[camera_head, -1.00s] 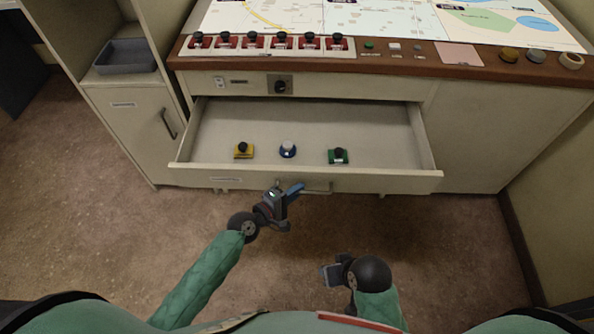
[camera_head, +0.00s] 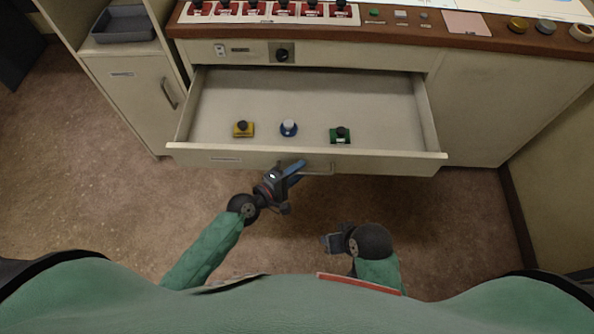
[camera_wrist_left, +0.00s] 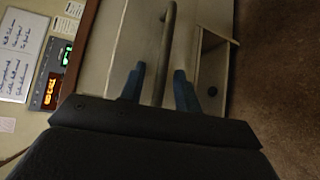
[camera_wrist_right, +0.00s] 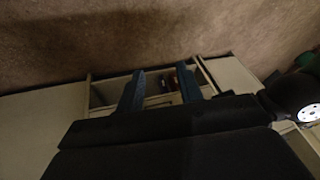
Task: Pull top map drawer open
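The top map drawer (camera_head: 210,158) stands pulled out of the console, its inside open to view. Its bar handle (camera_head: 318,168) is on the front face. My left gripper (camera_head: 292,170) is at the left part of this handle. In the left wrist view the handle bar (camera_wrist_left: 165,45) runs between the two blue fingers (camera_wrist_left: 159,88), with small gaps on both sides, so the gripper is open around it. My right gripper (camera_head: 330,243) is away from the drawer, low in front of my body; its fingers (camera_wrist_right: 160,88) stand apart and look empty.
A side cabinet (camera_head: 130,90) with a grey tray (camera_head: 123,24) stands left. The floor (camera_head: 120,220) before the drawer is clear.

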